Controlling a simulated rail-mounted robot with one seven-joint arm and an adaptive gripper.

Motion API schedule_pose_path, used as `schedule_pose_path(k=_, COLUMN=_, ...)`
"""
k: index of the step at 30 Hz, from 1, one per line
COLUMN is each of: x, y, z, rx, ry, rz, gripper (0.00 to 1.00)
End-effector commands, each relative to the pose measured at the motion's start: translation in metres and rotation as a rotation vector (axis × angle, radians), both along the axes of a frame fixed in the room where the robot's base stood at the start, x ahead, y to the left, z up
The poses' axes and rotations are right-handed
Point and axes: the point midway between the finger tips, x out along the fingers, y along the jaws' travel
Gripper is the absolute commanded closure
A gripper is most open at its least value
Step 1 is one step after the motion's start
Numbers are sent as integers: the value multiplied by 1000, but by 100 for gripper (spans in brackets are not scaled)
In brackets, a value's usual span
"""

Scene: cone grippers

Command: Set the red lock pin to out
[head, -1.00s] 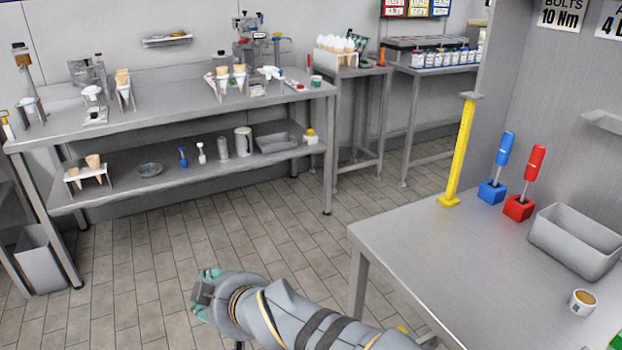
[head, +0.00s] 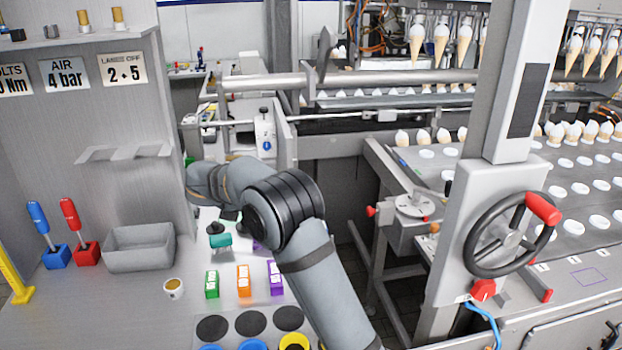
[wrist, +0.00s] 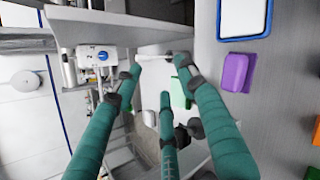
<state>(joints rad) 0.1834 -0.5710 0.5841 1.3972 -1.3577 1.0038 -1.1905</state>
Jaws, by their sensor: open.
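A red knob (head: 484,290) sits low on the grey post, below the handwheel (head: 508,235) with its red grip. A smaller red knob (head: 371,211) sticks out at the left of a round-topped unit on the machine. I cannot tell for sure which is the lock pin, or its setting. My gripper (head: 220,240) is mostly hidden behind my arm, over the left bench and well left of both red knobs. In the wrist view its teal fingers (wrist: 160,77) are spread apart with nothing between them.
Small green (head: 212,284), orange (head: 244,280) and purple (head: 276,278) blocks stand on the bench near my arm. A grey bin (head: 140,248) and red and blue tools stand further left. The grey post and handwheel stand at the right, before a conveyor with cones.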

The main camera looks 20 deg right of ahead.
Motion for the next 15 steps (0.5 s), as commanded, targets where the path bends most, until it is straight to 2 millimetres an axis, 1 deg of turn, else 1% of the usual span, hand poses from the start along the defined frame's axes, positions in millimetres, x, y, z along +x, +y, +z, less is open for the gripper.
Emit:
schedule_pose_path(k=1, x=-4, y=-45, z=15, rx=-42, ry=71, rz=-75, gripper=59)
schedule_pose_path(k=2, x=-10, y=-69, z=14, rx=-65, ry=118, rz=-113, gripper=59)
schedule_pose_path(k=3, x=-18, y=-98, z=13, rx=-89, ry=176, rz=-158, gripper=59)
schedule_pose_path(k=6, x=-43, y=-155, z=8, rx=-125, ry=309, rz=-246, gripper=59)
schedule_pose_path(k=9, x=-65, y=-190, z=4, rx=-136, ry=404, rz=-302, gripper=59)
schedule_pose_path(k=12, x=-78, y=-209, z=0, rx=-139, ry=459, rz=-331, gripper=59)
schedule_pose_path(k=15, x=-83, y=-219, z=-7, rx=-139, ry=481, rz=-340, gripper=59)
